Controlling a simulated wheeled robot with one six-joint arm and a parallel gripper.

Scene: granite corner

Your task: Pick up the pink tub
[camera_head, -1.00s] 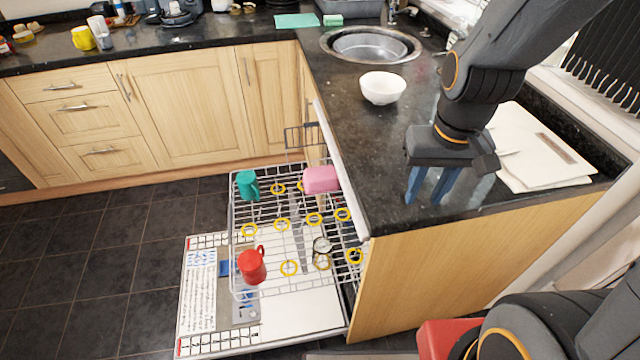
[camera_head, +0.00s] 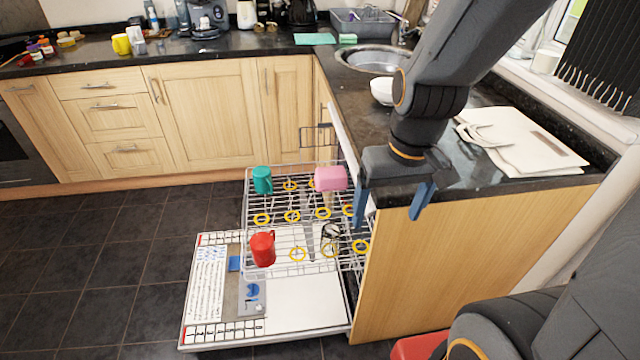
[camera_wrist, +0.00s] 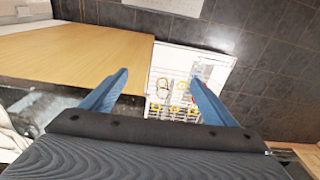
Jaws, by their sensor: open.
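The pink tub (camera_head: 330,179) sits at the back right of the pulled-out dishwasher rack (camera_head: 283,206), close to the counter edge. My gripper (camera_head: 389,213) is open and empty, with its blue fingers pointing down. It is in front of the counter's edge in the head view, to the right of the tub and apart from it. In the wrist view my gripper (camera_wrist: 158,92) has its fingers spread wide, with the rack (camera_wrist: 172,98) showing between and beyond them. I cannot make out the tub clearly in that view; the right finger may hide part of it.
A teal mug (camera_head: 262,180) and a red mug (camera_head: 262,249) stand in the rack. The open dishwasher door (camera_head: 305,312) lies low beneath it. The left floor is clear.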

